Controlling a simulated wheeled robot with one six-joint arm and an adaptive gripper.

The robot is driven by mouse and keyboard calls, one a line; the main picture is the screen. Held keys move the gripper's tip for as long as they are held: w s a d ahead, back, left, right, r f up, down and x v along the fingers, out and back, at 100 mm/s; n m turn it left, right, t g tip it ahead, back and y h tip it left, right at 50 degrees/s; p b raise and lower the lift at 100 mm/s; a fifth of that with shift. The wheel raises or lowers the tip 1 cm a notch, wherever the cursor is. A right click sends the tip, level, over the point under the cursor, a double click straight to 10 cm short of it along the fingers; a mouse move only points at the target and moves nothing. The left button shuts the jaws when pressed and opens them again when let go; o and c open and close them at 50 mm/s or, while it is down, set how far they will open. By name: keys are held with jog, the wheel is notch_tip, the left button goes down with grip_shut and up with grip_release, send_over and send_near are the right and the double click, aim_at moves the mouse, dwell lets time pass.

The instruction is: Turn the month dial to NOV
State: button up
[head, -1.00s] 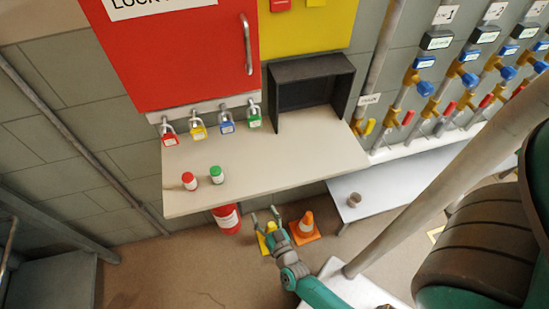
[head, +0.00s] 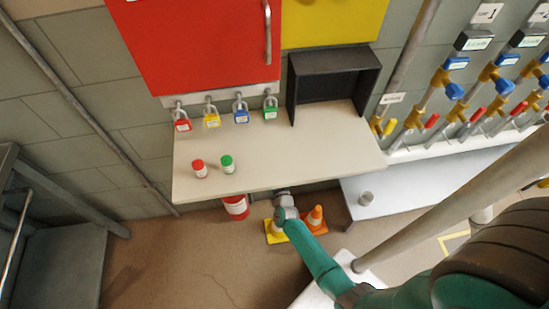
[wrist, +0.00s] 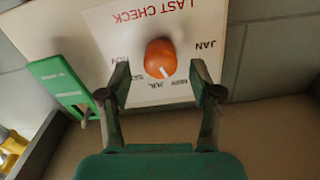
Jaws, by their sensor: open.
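The month dial is a round orange knob (wrist: 159,54) with a white pointer mark, on a white plate (wrist: 115,30) reading LAST CHECK, upside down in the wrist view. The pointer faces the lower edge of the picture, near JUL and the small label to its right. JAN is at the right; the left labels are partly covered by a finger. My gripper (wrist: 160,68) is open, one finger on each side of the knob, with visible gaps. In the head view, my wrist is at the shelf's front edge, the fingers are hidden, and the dial does not show.
A green part (wrist: 62,80) lies left of the plate. The shelf (head: 270,165) holds a red-topped pot (head: 199,169), a green-topped pot (head: 227,164) and a black open box (head: 333,85). Several padlocks hang behind. An orange cone (head: 315,218) stands on the floor below.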

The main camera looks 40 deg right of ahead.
jog(key=shift+x, duration=1.2)
jog(key=c, duration=1.1)
jog(key=shift+c, duration=0.2)
jog(key=m, duration=2.1)
jog(key=shift+m, duration=0.3)
